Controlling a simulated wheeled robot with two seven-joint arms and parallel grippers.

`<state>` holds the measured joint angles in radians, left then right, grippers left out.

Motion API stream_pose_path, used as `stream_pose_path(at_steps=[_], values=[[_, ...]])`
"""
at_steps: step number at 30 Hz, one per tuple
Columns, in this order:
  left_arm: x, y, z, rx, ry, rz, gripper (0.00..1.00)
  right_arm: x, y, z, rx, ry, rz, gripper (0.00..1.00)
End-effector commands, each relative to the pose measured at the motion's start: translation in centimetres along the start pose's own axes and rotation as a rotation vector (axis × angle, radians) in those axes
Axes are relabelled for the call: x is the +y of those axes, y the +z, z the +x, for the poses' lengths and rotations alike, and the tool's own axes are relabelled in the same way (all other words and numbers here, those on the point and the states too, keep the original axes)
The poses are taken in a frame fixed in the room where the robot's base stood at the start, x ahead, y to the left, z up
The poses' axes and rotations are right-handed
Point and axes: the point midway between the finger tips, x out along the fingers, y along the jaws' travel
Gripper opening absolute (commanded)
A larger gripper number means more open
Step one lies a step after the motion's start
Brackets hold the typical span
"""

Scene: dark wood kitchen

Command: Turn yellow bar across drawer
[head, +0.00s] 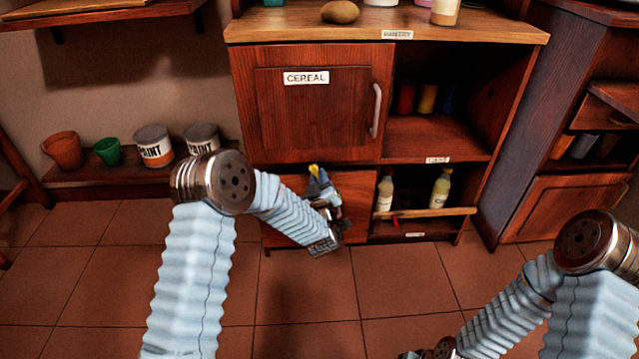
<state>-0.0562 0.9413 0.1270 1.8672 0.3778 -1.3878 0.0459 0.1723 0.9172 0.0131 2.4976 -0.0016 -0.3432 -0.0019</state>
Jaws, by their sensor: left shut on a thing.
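The lower drawer front (355,190) is reddish wood and sits under the cupboard marked CEREAL. A small yellow piece, the yellow bar (314,169), shows at the upper part of this drawer front. My left gripper (317,180) reaches up to it from below and is shut on it. The gripper and wrist hide most of the bar and the middle of the drawer, so the bar's full angle cannot be told. My right arm comes in at the lower right. Its wrist is at the bottom edge and its gripper is out of the picture.
The CEREAL door (320,115) above is closed. To the right, an open shelf holds two bottles (440,188) behind a wooden rail (425,213). Paint cans (153,146) and pots (63,150) stand on a low shelf at left. The tiled floor (305,300) in front is clear.

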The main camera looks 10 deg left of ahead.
Motion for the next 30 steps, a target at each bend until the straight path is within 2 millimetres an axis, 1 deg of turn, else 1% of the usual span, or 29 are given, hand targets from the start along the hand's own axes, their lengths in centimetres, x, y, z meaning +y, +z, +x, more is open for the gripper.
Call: stream_pose_path(at_steps=[3, 15, 21, 30], values=[[-0.2, 0.3, -0.1, -0.003, 0.0, 0.111, 0.0, 0.3, 0.0, 0.7, 0.002, 0.0, 0.0, 0.0], [-0.5, 0.1, -0.1, -0.004, 0.0, 0.44, 0.0, 0.6, -0.1, 1.4, 0.005, 0.001, 0.001, 0.0], [-0.6, 0.1, -0.1, -0.005, -0.001, 0.545, 0.0, 0.6, -0.1, 1.6, 0.005, 0.001, 0.001, 0.0], [-0.7, 0.0, -0.1, -0.005, -0.001, 0.614, 0.0, 0.7, -0.1, 1.6, 0.005, 0.001, 0.001, 0.0]])
